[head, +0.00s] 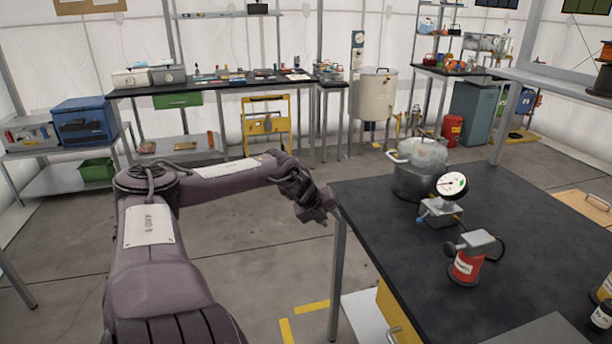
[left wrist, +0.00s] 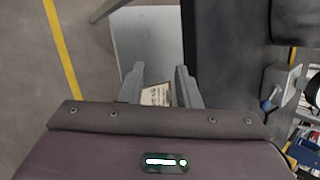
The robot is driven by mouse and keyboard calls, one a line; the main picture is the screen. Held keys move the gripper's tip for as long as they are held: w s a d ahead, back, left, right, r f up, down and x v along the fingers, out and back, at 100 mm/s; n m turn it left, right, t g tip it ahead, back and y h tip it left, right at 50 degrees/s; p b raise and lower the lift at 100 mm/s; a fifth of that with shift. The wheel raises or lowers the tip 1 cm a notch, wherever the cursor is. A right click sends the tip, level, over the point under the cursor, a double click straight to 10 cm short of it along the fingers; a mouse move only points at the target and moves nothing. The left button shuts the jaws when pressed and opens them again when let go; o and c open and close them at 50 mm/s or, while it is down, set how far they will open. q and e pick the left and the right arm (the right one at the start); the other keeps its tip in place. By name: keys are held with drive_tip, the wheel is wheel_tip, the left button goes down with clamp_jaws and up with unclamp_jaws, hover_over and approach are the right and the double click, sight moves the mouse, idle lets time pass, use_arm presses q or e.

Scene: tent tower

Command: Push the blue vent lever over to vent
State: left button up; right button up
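The blue vent lever (head: 420,221) is a small blue knob on the left side of a grey metal valve block (head: 440,211) with a round white dial gauge (head: 451,185) above it. The block stands on the black-topped table. In the left wrist view the blue lever (left wrist: 267,105) shows at the right, beside the grey block (left wrist: 280,85). My left gripper (head: 327,208) is at the table's left edge, well left of the lever and apart from it. In the left wrist view its two fingers (left wrist: 158,84) stand apart with nothing between them. My right gripper is not in view.
A metal pot (head: 417,178) stands behind the gauge on the black table (head: 380,235). A red canister (head: 466,266) with a grey top stands in front, joined by a black hose. The tabletop between my left gripper and the lever is clear.

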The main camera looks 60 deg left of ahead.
use_arm(q)
drive_tip(key=s+a+f+n+p, duration=0.2)
drive_tip(key=s+a+f+n, duration=0.1)
drive_tip(key=f, duration=0.5)
drive_tip(key=shift+s+f+n+y, duration=0.3)
drive_tip(key=shift+s+n, duration=0.4)
drive_tip(key=shift+s, duration=0.3)
drive_tip(key=shift+o, duration=0.8)
